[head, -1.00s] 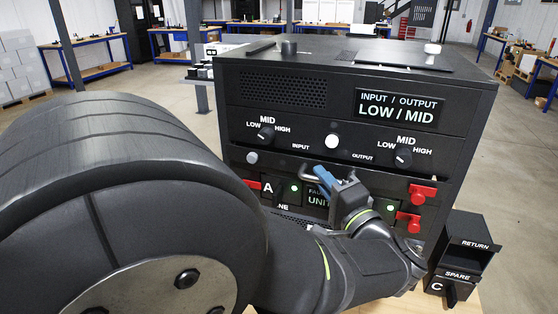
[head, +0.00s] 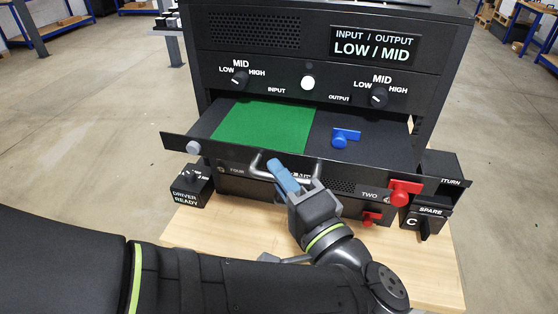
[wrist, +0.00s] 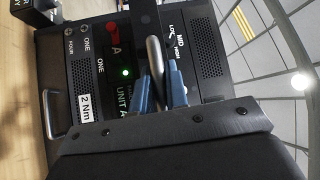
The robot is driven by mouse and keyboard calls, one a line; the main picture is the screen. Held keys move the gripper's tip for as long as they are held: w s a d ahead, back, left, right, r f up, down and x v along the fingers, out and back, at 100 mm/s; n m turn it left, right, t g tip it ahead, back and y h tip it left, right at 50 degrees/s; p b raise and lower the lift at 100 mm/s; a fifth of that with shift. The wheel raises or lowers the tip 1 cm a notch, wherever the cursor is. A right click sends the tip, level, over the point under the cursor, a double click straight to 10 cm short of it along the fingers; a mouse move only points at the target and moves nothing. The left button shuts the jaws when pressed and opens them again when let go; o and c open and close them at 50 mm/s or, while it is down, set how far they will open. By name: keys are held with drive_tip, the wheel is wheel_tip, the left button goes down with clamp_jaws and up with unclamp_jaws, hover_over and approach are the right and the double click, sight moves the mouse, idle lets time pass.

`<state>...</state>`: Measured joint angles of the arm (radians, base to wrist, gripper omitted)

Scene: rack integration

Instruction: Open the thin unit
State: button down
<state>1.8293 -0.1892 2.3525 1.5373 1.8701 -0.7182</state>
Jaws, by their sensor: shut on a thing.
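The thin unit (head: 225,148) is a black drawer in the rack, pulled well out toward me. Its floor shows a green mat (head: 265,137) on the left and a blue handled piece (head: 346,137) on the dark right part. My gripper (head: 276,170) is shut on the metal bar handle (head: 259,160) at the middle of the drawer's front. In the wrist view the handle (wrist: 156,62) passes between my blue fingers (wrist: 162,88).
The rack's upper panel has dials and an INPUT / OUTPUT display (head: 375,45). A second red latch (head: 371,218) sits lower. A DRIVER READY box (head: 190,188) stands at left and a SPARE box (head: 428,220) at right. The wooden bench (head: 205,228) is below.

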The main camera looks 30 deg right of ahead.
drive_tip(key=shift+s+a, duration=0.2)
idle(0.3)
drive_tip(key=c, duration=1.4)
unclamp_jaws()
drive_tip(key=shift+c, duration=0.2)
